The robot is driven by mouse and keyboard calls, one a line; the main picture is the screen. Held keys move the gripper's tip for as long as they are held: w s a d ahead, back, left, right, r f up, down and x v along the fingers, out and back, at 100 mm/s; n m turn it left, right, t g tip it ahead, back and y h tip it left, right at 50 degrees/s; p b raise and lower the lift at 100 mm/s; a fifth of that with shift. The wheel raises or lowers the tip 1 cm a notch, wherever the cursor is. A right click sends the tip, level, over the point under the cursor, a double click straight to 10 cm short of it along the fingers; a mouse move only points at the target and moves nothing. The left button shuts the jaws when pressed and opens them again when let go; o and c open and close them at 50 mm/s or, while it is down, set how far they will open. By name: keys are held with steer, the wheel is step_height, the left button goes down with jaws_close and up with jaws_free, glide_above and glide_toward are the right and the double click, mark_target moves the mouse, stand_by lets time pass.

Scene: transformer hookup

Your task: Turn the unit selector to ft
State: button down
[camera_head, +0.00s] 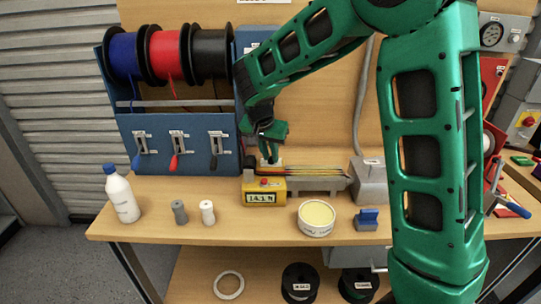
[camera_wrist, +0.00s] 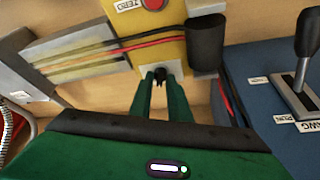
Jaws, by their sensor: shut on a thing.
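The yellow measuring box (camera_head: 262,199) stands on the workbench with a red button on top and a small display, which seems to read about 14.1 N. In the wrist view its yellow body (camera_wrist: 160,42) carries the red button and a ZERO label. My gripper (camera_head: 269,158) reaches down just behind the box. In the wrist view its two green fingers (camera_wrist: 160,76) are shut on a small black knob (camera_wrist: 160,72), seemingly the unit selector, beside a pale plate. The fingers partly hide the knob; its pointer and unit marks cannot be read.
Red, black and yellow wires (camera_wrist: 110,46) run beside the box. A blue rack (camera_head: 180,125) with spools and levers stands close on the left.

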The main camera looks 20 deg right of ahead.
steer(key=shift+w+a+m+g+h, duration=0.1)
steer(key=shift+m+g+h, duration=0.35)
steer(key=shift+m, duration=1.25)
steer(key=shift+g, duration=0.25)
steer(key=c, duration=1.7)
jaws_free()
steer(key=v, duration=1)
steer(key=shift+a+r, duration=0.15)
steer(key=shift+r, duration=0.2)
